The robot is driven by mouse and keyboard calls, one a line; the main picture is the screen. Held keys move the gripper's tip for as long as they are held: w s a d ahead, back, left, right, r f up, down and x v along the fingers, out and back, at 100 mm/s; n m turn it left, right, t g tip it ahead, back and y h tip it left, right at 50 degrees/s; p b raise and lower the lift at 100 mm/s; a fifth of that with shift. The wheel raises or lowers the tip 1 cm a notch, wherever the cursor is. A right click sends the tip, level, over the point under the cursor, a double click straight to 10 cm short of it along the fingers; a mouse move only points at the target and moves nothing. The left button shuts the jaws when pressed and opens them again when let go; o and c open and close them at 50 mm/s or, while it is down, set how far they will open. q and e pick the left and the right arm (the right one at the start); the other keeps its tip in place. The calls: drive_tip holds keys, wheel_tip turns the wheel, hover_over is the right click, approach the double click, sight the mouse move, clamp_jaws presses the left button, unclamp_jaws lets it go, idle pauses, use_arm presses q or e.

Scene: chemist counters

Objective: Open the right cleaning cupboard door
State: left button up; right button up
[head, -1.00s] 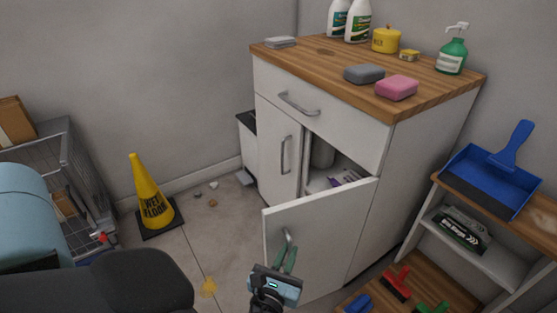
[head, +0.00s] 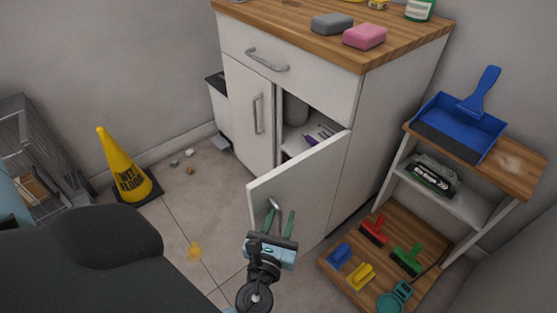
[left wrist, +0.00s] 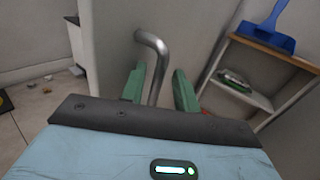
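The white cupboard's right door (head: 308,185) stands partly open, swung out toward me. Its metal handle (head: 272,208) is on the outer face near the free edge, and it also shows in the left wrist view (left wrist: 157,62). My left gripper (head: 280,224) is at this face. In the left wrist view its green fingers (left wrist: 159,88) are apart, with the handle's bar between them, nearer the left finger. A gap shows beside the right finger. The left door (head: 250,115) is closed. My right gripper is not in view.
A low shelf (head: 530,175) with a blue dustpan (head: 462,125) and several brushes stands right of the cupboard. A yellow wet-floor cone (head: 122,165) stands at left.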

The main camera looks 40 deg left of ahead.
use_arm(q)
drive_tip(key=shift+s+a, duration=0.1)
drive_tip(key=shift+s, duration=0.1)
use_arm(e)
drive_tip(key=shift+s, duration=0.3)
use_arm(q)
drive_tip(key=shift+s+f, duration=0.1)
drive_tip(key=shift+s, duration=0.1)
drive_tip(key=v, duration=0.7)
drive_tip(key=shift+s, duration=0.15)
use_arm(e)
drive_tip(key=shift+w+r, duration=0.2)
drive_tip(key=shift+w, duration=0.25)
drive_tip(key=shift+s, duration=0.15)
